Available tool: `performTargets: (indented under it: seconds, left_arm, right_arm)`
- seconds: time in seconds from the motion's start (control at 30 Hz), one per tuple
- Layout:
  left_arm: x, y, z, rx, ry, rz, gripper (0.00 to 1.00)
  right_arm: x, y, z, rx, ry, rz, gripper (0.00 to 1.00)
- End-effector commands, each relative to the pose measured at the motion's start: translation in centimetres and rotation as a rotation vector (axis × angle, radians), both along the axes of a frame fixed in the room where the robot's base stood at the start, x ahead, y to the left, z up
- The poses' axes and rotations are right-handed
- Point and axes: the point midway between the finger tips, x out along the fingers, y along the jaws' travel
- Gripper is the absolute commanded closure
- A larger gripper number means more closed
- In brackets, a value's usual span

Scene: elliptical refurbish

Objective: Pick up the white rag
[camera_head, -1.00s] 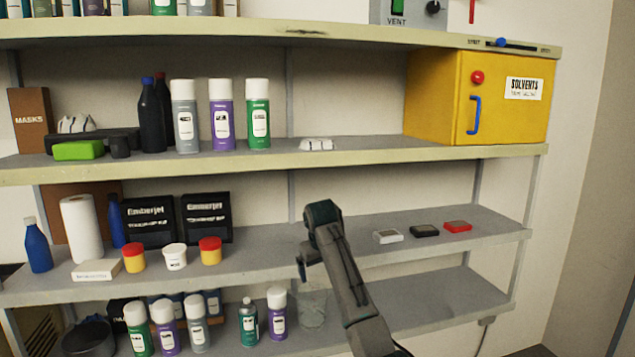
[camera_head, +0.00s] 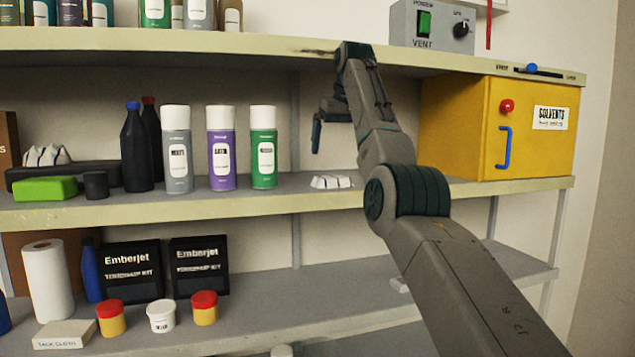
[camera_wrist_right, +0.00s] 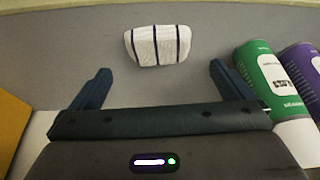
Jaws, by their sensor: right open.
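The white rag (camera_head: 330,181), folded with dark stripes, lies on the middle shelf (camera_head: 210,210) between the green spray can and the yellow cabinet. In the right wrist view the rag (camera_wrist_right: 157,45) is ahead of the fingertips, centred between them and not touched. My right gripper (camera_head: 330,128) is above the rag in the head view, under the top shelf's front edge. Its two fingers are spread and empty in the wrist view (camera_wrist_right: 160,72). My left gripper is not in view.
Grey, purple and green spray cans (camera_head: 264,148) stand left of the rag. The yellow solvents cabinet (camera_head: 470,130) stands to the right. The top shelf edge (camera_head: 200,40) runs overhead. Shelf around the rag is clear.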

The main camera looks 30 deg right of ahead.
Motion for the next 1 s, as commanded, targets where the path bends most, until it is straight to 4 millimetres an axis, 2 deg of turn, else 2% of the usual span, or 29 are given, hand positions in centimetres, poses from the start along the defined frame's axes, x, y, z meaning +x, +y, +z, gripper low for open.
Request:
performTargets:
  seconds: [0.03,0.13,0.3,0.43,0.57,0.7,0.8,1.0]
  left_arm:
    - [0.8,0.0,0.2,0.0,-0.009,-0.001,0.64]
    - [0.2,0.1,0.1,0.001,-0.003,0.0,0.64]
    - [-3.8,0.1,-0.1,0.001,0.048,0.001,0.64]
    - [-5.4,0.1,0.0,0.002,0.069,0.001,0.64]
    - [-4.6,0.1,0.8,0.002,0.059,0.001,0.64]
    - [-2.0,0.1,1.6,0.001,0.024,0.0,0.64]
    - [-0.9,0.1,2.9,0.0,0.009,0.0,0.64]
    - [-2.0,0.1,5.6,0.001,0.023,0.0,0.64]
  right_arm:
    - [-0.3,-0.1,0.9,0.001,-0.011,-0.001,0.0]
    - [-0.2,-0.2,0.5,0.002,-0.011,-0.002,0.0]
    - [0.9,-0.4,-2.2,0.002,-0.008,-0.001,0.0]
    - [1.6,-0.5,-3.9,0.001,-0.01,-0.001,0.0]
    - [1.8,-0.6,-3.9,0.003,-0.013,-0.001,0.0]
    - [2.0,-0.6,-4.0,0.003,-0.011,-0.002,0.0]
    - [2.2,-0.7,-4.1,0.004,-0.01,-0.005,0.0]
    - [2.6,-0.8,-4.7,0.004,-0.011,-0.005,0.0]
